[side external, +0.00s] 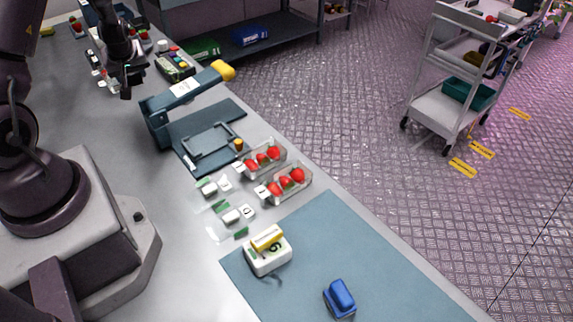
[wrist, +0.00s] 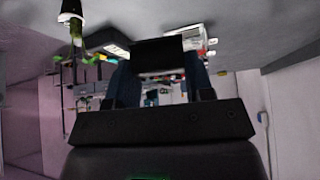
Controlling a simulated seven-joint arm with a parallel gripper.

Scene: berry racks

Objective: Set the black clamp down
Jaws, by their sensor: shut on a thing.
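My gripper (side external: 127,72) is at the upper left of the side external view, over the far part of the bench. In the wrist view its two dark blue fingers (wrist: 160,82) are shut on the black clamp (wrist: 160,53), which shows as a dark block between them. In the side external view the clamp is hard to tell apart from the dark gripper. Whether the clamp touches the bench is not clear.
Small items and a tray of coloured pieces (side external: 176,65) lie near my gripper. A blue-grey press (side external: 160,118) with a raised arm stands nearer. Berry punnets (side external: 287,184), a white timer (side external: 268,256) and a blue block (side external: 340,297) are farther along the bench.

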